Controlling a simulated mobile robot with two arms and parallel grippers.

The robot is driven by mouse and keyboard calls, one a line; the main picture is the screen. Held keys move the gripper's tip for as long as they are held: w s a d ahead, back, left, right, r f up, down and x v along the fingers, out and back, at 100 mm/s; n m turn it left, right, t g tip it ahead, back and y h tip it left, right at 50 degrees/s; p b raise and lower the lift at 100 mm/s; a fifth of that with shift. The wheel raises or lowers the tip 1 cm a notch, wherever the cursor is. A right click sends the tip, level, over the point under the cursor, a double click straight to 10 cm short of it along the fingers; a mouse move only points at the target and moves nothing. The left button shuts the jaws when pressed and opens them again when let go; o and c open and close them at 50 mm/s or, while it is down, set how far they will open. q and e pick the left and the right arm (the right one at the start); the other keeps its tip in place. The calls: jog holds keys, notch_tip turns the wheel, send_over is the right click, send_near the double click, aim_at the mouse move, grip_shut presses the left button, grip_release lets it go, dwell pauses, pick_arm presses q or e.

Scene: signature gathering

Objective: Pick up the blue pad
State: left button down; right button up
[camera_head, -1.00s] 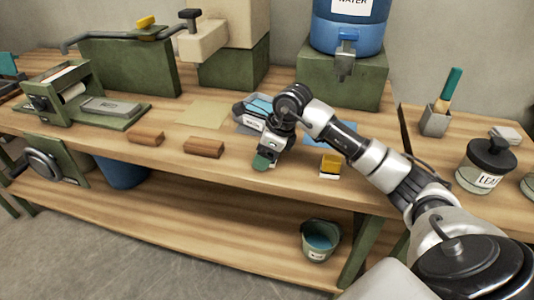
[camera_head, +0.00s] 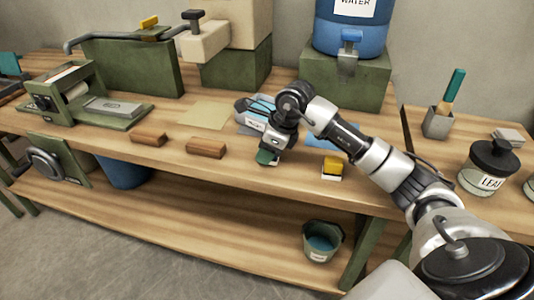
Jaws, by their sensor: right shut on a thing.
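My right gripper (camera_head: 269,150) points down over the front part of the workbench top. It is shut on a small teal-green pad (camera_head: 267,157) with a pale underside, mostly hidden by the fingers. I cannot tell how far the pad is above the wood. A flat blue piece (camera_head: 345,137) lies behind my right forearm and is partly hidden by it. A small yellow block with a white base (camera_head: 333,167) stands to the right of the gripper. My left gripper is not in view.
A grey labelled tray (camera_head: 250,121) with blue contents is just behind the gripper. Two brown blocks (camera_head: 206,148) and a tan sheet (camera_head: 207,114) lie to the left. A water dispenser (camera_head: 350,25) stands behind. A bucket (camera_head: 322,241) sits on the lower shelf.

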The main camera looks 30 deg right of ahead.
notch_tip(320, 180, up, 3)
jog(key=shift+w+r, duration=0.1)
jog(key=s+d+r, duration=0.2)
jog(key=d+r, duration=0.1)
jog(key=d, duration=0.2)
jog(key=s+d+r+b, duration=0.1)
jog(key=s+d+r, duration=0.1)
jog(key=d+r, duration=0.2)
jog(key=shift+s+d, duration=0.3)
jog(key=shift+d, duration=0.6)
